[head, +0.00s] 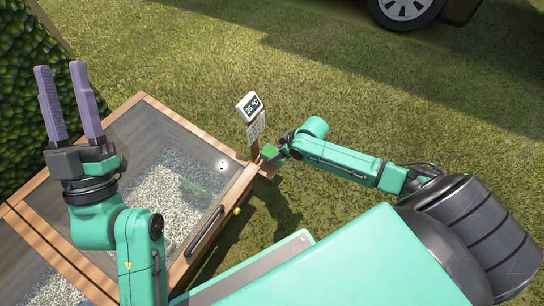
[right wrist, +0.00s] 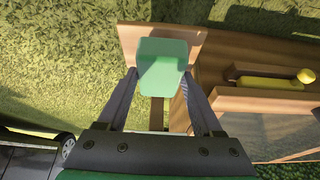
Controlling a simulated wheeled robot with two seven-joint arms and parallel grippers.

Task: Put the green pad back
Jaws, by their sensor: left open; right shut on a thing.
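The green pad (right wrist: 162,66) is a rounded green block between the fingers of my right gripper (right wrist: 158,84), seen in the right wrist view. Behind it is a small wooden shelf (right wrist: 128,38); I cannot tell whether the pad touches it. In the head view the green pad (head: 269,151) shows small at the tip of my right gripper (head: 273,154), beside the wooden frame's corner. My left gripper (head: 73,105) is open and empty, its purple fingers pointing up at the left.
A wooden cold frame (head: 236,192) with a glass lid and gravel inside stands at the left. A yellow knob (right wrist: 305,76) is near the shelf. Open grass (head: 350,90) lies beyond; a vehicle wheel (head: 405,10) is at the top.

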